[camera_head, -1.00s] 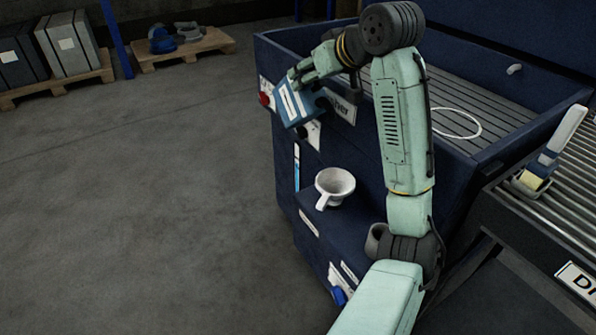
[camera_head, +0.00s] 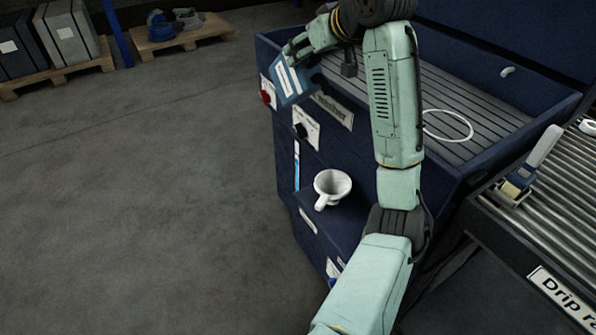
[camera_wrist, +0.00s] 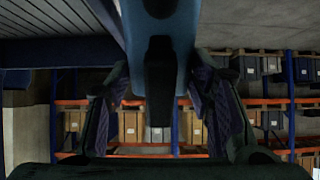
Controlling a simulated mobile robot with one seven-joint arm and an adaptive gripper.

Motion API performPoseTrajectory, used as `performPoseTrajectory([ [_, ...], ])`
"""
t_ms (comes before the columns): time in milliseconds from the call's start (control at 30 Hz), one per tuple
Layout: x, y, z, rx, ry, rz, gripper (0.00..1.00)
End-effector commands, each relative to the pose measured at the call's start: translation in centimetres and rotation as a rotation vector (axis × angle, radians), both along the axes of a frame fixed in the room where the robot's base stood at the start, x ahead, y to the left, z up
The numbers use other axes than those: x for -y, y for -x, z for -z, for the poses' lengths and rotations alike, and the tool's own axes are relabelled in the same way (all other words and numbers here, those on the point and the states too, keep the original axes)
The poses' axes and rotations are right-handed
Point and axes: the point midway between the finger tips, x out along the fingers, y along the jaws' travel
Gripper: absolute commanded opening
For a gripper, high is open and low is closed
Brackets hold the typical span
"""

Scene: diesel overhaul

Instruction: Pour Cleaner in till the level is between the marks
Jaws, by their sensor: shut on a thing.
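A blue container (camera_head: 296,84) with a white label is held in my gripper (camera_head: 300,50), tilted, high by the machine's front left corner. In the wrist view, a dark blue body (camera_wrist: 160,20), apparently the container, sits between the two fingers. A white funnel-like cup (camera_head: 332,184) stands on the blue ledge of the machine, below and right of the container and apart from it. A narrow upright gauge (camera_head: 297,165) with a blue lower part is on the machine's front. Its marks are too small to read. No liquid stream shows.
The blue washing machine (camera_head: 455,185) has a slatted top with a white ring (camera_head: 447,125) on it. A red knob (camera_head: 266,97) and a black knob (camera_head: 300,131) are on its front. A roller rack (camera_head: 560,200) with a brush (camera_head: 535,165) is at right.

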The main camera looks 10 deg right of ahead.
Motion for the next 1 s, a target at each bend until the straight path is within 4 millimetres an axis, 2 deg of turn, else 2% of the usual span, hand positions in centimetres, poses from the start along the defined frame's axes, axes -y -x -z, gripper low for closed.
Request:
performPoseTrajectory([
  [33, -0.1, -0.1, -0.5, -0.005, 0.003, 0.0, 0.0],
  [167, -0.3, -0.5, -0.4, -0.078, 0.03, -0.003, 0.0],
  [500, -0.6, -1.5, 1.8, -0.246, 0.091, 0.0, 0.0],
  [733, -0.8, -1.9, 2.3, -0.347, 0.126, -0.001, 0.0],
  [800, -0.9, -2.2, 3.7, -0.417, 0.154, -0.001, 0.0],
  [1000, -0.8, -2.4, 4.8, -0.513, 0.19, 0.001, 0.0],
])
